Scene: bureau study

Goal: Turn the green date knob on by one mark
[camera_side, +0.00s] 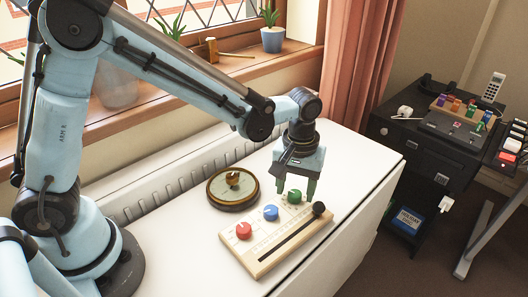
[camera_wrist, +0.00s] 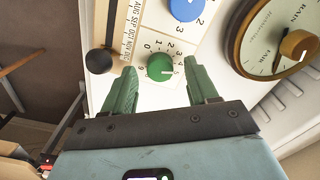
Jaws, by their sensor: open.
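The green knob (camera_side: 294,197) sits at the far end of a pale wooden panel (camera_side: 262,262) on the white table. In the wrist view the green knob (camera_wrist: 158,66) has a white pointer line toward the lower right, near the 5 of a ring of printed numbers. My gripper (camera_side: 296,188) points down over this knob. In the wrist view my gripper (camera_wrist: 159,64) is open, with one green finger on each side of the knob. Gaps show between the fingers and the knob; I cannot tell how far down the fingertips reach.
A blue knob (camera_side: 271,213) and a red knob (camera_side: 243,231) share the panel. A black-knobbed slider (camera_side: 319,209) runs along its near edge, close to my gripper. A round brass-rimmed dial (camera_side: 233,189) lies to the left. Bare white table surrounds these.

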